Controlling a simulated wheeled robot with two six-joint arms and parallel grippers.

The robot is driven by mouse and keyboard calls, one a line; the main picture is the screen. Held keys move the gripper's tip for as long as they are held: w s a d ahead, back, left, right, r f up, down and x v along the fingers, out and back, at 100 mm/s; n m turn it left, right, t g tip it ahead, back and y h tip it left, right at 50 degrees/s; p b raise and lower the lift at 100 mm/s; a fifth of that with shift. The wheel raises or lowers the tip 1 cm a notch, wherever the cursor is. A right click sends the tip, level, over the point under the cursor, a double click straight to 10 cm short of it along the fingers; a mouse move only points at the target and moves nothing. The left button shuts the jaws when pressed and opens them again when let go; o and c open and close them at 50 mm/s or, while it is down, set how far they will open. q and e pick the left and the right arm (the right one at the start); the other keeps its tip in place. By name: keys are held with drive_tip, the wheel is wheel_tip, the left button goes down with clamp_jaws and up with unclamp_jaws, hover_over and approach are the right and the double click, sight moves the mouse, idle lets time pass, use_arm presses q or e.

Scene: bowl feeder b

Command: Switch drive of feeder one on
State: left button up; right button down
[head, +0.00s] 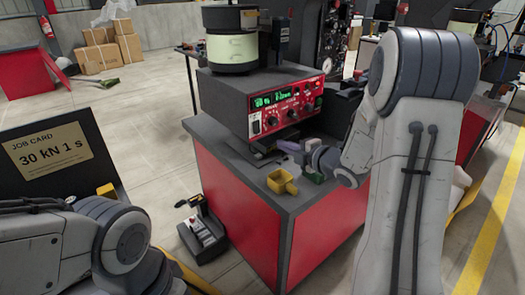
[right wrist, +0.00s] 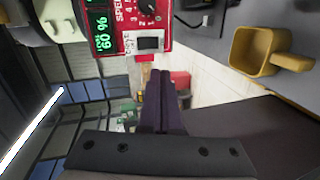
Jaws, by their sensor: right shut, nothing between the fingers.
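The feeder (head: 222,100) stands on a red and grey bench, with a round bowl (head: 231,52) on top. Its red panel (head: 285,108) carries a green lit display and knobs. A rocker switch (head: 256,127) sits at the panel's lower left. In the right wrist view the switch (right wrist: 148,42) shows close up with a dark face; its label and position are too small to tell. My right gripper (head: 282,144) is shut and empty, below and in front of the panel. In the right wrist view its fingertips (right wrist: 160,72) end just short of the switch. My left gripper is out of view.
A yellow scoop (head: 282,182) lies on the bench top near the front corner; it also shows in the right wrist view (right wrist: 262,52). A job card board (head: 50,155) stands at left. A second machine (head: 466,22) is at back right. Cardboard boxes (head: 98,50) stand far behind.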

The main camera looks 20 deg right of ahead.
sight(258, 132)
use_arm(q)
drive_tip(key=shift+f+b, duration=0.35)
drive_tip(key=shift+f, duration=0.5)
use_arm(e)
drive_tip(key=d, duration=0.1)
drive_tip(key=s+d+n+t+y, duration=0.1)
drive_tip(key=shift+s+d+f+n, duration=0.2)
drive_tip(key=shift+d+f+n, duration=0.1)
drive_tip(key=shift+f, duration=0.1)
drive_tip(key=shift+w, duration=0.1)
drive_tip(key=p+x, duration=0.2)
drive_tip(key=x, duration=1.1)
drive_tip(key=shift+w+a, duration=0.3)
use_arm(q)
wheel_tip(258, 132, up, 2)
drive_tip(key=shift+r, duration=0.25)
use_arm(e)
drive_tip(key=shift+w, duration=0.1)
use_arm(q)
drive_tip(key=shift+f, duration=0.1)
